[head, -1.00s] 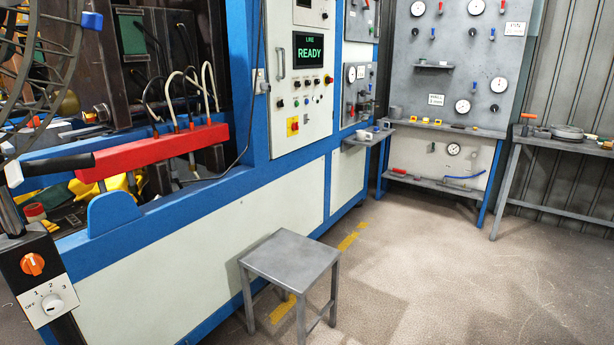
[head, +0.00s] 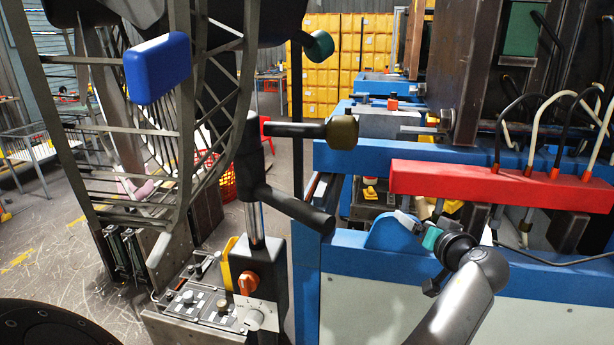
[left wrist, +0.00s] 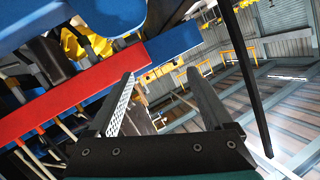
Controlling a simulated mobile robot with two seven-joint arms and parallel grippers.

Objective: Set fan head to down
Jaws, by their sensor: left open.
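The fan head (head: 185,140), a grey wire cage with a blue badge (head: 158,68), fills the upper left of the head view and is cut off at the top. Its tilt is hard to judge. Its pole carries dark handles, one ending in an olive knob (head: 342,130). The fan's control box (head: 262,270) has an orange knob and a white dial. My left gripper (head: 403,218), with a teal band, is right of the fan, apart from it, by the blue machine edge. It is open and empty in the left wrist view (left wrist: 160,72). My right gripper is out of view.
A red bar (head: 500,186) with black and white hoses lies on the blue-framed machine (head: 440,160) at right. Yellow bins (head: 328,65) stand stacked behind. A control panel (head: 205,305) sits below the fan. Open floor (head: 60,230) shows at left.

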